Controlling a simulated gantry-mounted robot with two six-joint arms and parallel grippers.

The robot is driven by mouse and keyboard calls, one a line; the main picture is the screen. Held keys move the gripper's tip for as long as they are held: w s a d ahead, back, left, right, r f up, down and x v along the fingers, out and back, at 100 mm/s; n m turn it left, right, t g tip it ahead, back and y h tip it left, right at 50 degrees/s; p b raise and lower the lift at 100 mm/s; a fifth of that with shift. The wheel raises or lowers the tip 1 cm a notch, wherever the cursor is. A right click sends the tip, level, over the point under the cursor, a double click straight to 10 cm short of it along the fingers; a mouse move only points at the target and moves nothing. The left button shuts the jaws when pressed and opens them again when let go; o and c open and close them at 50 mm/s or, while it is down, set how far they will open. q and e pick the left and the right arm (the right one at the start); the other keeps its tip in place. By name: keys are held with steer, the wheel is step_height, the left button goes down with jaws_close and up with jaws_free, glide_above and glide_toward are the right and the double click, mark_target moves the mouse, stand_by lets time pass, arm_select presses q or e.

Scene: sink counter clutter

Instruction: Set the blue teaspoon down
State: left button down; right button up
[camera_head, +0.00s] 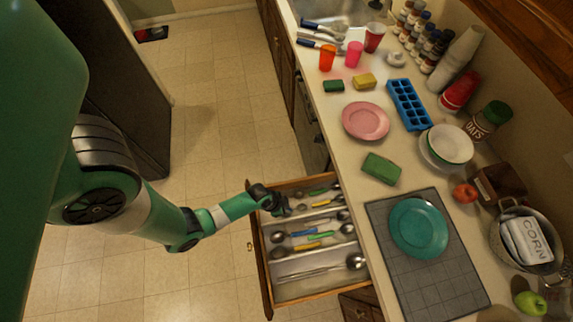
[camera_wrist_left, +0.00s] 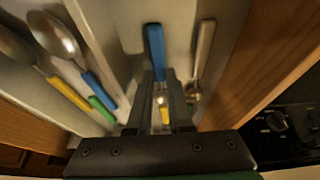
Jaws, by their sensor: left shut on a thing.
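The blue teaspoon shows in the left wrist view as a blue handle (camera_wrist_left: 155,48) that runs out from between the fingertips. My left gripper (camera_wrist_left: 158,78) is shut on it; a small shiny spoon bowl shows between the fingers. In the head view my left gripper (camera_head: 282,208) is low over the left part of the open drawer (camera_head: 266,283). It hides most of the held spoon there. Whether the spoon touches the drawer organizer floor cannot be told. My right gripper is not in view.
The drawer compartments hold several utensils, including another blue-handled spoon (camera_head: 302,233) and a yellow handle (camera_head: 307,247). Thin dividers and drawer walls surround the gripper. The counter beside it holds a grey mat (camera_head: 402,290) with a teal plate (camera_head: 418,228), and a green sponge (camera_head: 381,168).

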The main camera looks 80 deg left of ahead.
arm_select(q)
steer(key=shift+r, duration=0.1)
steer(key=shift+f, duration=0.2)
steer(key=c, duration=0.8)
jaws_free()
steer(key=shift+r, duration=0.1)
steer(key=shift+c, duration=0.2)
steer(key=p+v, duration=0.8)
steer(key=v, duration=0.4)
steer(key=shift+p, duration=0.35)
